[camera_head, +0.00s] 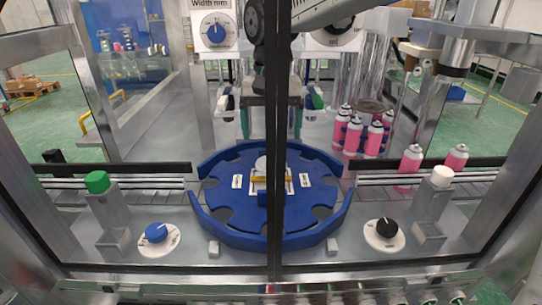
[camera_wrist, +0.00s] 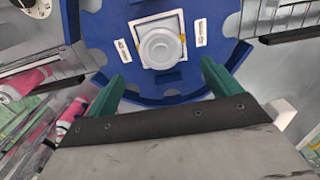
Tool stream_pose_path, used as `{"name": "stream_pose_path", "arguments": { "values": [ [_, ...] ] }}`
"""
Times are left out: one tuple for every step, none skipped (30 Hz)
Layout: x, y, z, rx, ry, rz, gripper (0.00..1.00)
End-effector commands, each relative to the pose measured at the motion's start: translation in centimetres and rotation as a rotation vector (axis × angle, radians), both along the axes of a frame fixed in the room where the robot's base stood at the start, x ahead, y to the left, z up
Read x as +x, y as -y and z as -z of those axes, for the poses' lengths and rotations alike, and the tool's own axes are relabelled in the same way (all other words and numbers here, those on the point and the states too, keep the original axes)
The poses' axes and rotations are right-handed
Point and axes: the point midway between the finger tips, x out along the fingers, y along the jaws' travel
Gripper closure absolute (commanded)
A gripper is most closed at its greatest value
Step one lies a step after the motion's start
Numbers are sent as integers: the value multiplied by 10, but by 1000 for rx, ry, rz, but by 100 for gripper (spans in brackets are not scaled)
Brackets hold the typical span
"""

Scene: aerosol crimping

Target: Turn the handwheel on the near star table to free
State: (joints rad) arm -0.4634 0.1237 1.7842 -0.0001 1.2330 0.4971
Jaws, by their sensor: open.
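The near star table is a blue notched disc (camera_head: 230,160) in the middle of the head view. Its handwheel is a pale round knob (camera_wrist: 160,48) on a square white plate at the disc's centre, with yellow marks beside it. In the head view the handwheel (camera_head: 262,163) is partly hidden by a dark upright frame post. My gripper (camera_head: 271,132) has green fingers and points down above the far side of the disc. In the wrist view my gripper (camera_wrist: 163,74) is open and empty, its fingers spread apart just short of the knob.
Several pink cans (camera_head: 352,137) stand at the right behind the disc, with more on the right conveyor (camera_head: 375,180). A blue dial (camera_head: 156,233) and a black dial (camera_head: 384,230) flank the disc. Dark frame bars and the post (camera_head: 277,220) cross the front.

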Motion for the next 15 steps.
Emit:
{"name": "stream_pose_path", "arguments": {
  "values": [
    [1, -2, 5, -1, -2, 0, 11],
    [1, -2, 8, -1, -2, 1, 11],
    [1, -2, 13, -1, -2, 1, 11],
    [1, -2, 17, -2, -3, 1, 11],
    [1, -2, 22, -2, -3, 1, 11],
    [0, -1, 29, -2, -4, 1, 11],
    [1, -1, 34, -2, -4, 1, 11],
    [1, -1, 39, -2, -3, 1, 11],
    [0, -1, 46, -2, -5, 1, 11],
    [0, -1, 51, -2, -3, 1, 11],
    [0, -1, 55, -2, -3, 1, 11],
    [0, -1, 60, -2, -3, 1, 11],
    [1, -1, 64, -1, -3, 1, 11],
    [1, -1, 67, -1, -2, 1, 11],
    [1, -1, 70, -1, -2, 1, 11]
  ]
}}
